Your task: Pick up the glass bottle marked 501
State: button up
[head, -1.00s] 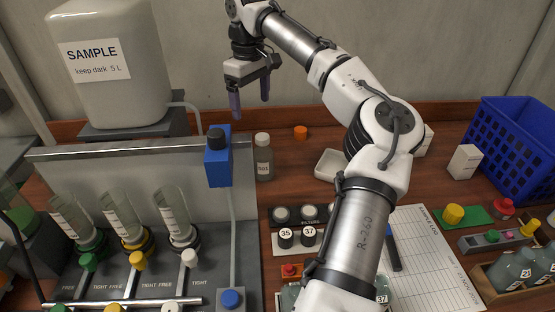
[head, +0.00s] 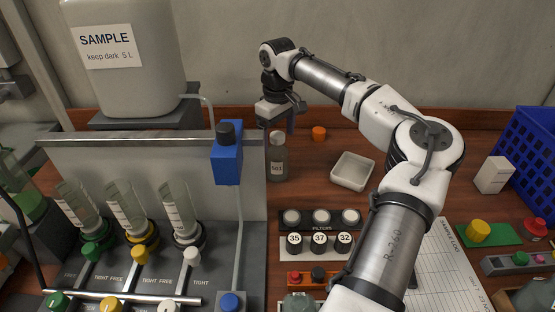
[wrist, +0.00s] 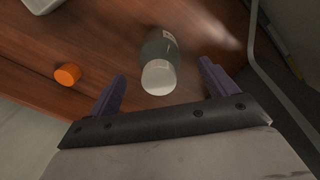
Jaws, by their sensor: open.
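The glass bottle marked 501 (head: 278,160) stands upright on the wooden bench, just right of the grey panel with the blue block. It is grey-green with a pale cap and a white label. My gripper (head: 276,124) is above the bottle in the head view, pointing down. In the wrist view the bottle (wrist: 159,60) shows from above, its cap (wrist: 158,77) between and beyond the two purple fingers of my open gripper (wrist: 161,88). The fingers do not appear to touch it. One finger is largely hidden in the head view.
The blue block (head: 227,163) and grey panel (head: 190,185) stand close on the bottle's left. An orange cap (head: 319,133) and a white dish (head: 352,171) lie to its right.

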aim_at(277, 148)
jog(key=shift+w+f+p, duration=0.15)
jog(key=shift+f+p, duration=0.65)
jog(key=shift+f, duration=1.65)
jog(key=c, duration=1.2)
